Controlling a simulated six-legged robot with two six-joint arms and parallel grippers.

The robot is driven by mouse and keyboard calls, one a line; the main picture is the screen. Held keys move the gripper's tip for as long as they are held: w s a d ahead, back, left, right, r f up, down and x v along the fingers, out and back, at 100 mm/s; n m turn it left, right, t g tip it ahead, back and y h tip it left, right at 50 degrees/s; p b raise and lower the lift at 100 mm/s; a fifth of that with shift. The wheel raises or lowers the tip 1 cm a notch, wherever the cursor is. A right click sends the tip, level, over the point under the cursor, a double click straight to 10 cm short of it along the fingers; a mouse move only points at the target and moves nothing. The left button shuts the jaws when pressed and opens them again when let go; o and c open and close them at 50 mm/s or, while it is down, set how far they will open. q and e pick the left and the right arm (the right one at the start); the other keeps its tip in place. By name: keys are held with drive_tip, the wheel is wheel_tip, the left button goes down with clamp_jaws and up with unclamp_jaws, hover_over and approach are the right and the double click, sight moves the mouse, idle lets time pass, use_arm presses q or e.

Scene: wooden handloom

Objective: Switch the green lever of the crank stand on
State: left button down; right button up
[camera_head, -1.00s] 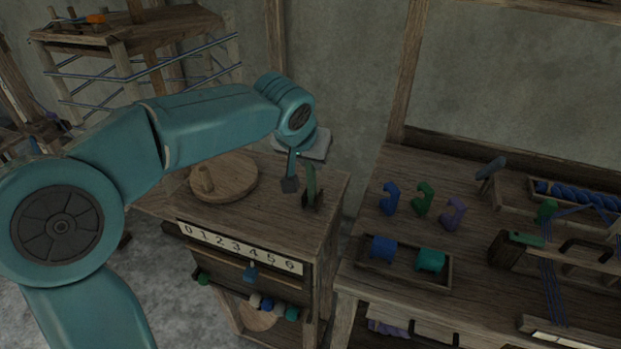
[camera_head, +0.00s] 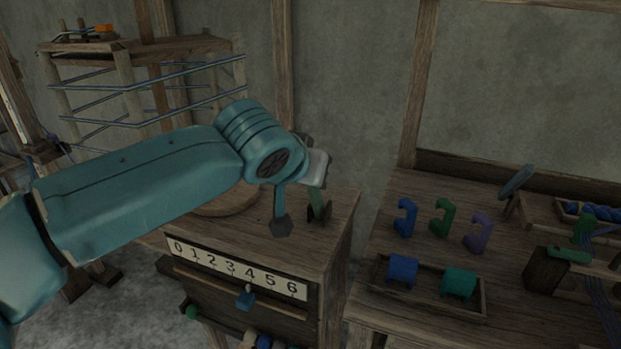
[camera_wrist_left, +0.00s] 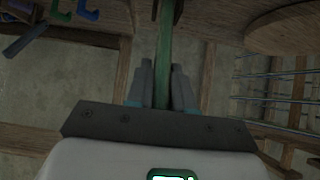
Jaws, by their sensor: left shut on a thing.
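The crank stand (camera_head: 342,232) is a wooden cabinet with a 0-to-6 number strip (camera_head: 237,268) on its front. The green lever (camera_head: 317,204) stands up from its top near the right back corner, with a dark base. My left gripper (camera_head: 318,168) is at the lever's upper part, partly hidden behind my arm. In the left wrist view the green lever (camera_wrist_left: 164,52) runs between the two grey fingers (camera_wrist_left: 162,90), which are closed on it. A blue-grey upright piece with a dark foot (camera_head: 281,226) stands left of the lever. My right gripper is out of view.
A round wooden disc (camera_head: 228,204) lies on the stand behind my arm. The bench at right holds blue, green and purple hooks (camera_head: 442,218) and a tray (camera_head: 418,295) with blue and teal pieces. A gap separates stand and bench.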

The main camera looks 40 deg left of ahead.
use_arm(q)
drive_tip(key=c, duration=1.1)
unclamp_jaws()
drive_tip(key=p+v, duration=0.3)
drive_tip(key=v, duration=1.3)
drive_tip(key=shift+s, duration=0.2)
